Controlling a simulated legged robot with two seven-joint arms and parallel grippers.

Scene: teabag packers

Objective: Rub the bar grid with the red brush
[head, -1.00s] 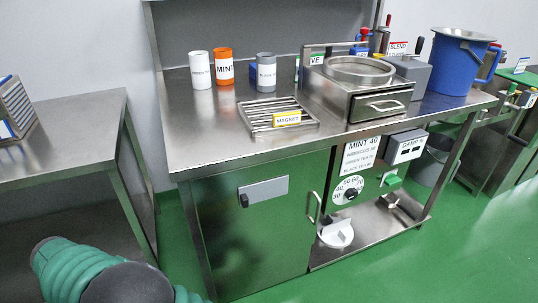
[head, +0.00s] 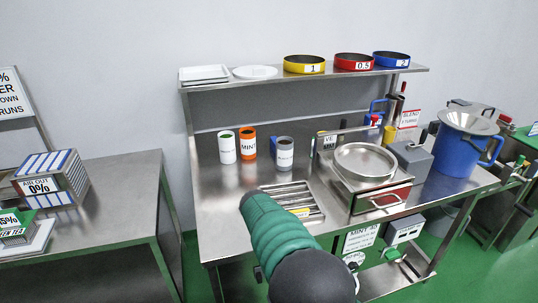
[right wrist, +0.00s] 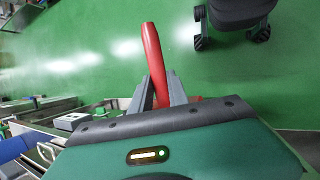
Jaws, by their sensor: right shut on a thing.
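The bar grid (head: 290,194), a metal frame of parallel bars with a yellow label, lies flat on the steel bench. A green-sleeved arm of mine covers its near left part in the head view. My right gripper (right wrist: 161,92) is shut on a long red handle (right wrist: 152,55) in the right wrist view, with green floor behind it. The handle looks like that of the red brush; no bristles show. The right gripper is not visible in the head view, so its distance from the grid cannot be told. My left gripper is out of view.
White, orange and grey canisters (head: 248,143) stand behind the grid. A round sieve (head: 364,163) on a metal drawer unit and a blue bucket (head: 455,157) stand to its right. Coloured round pans (head: 304,64) sit on the shelf above. The bench's left front is clear.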

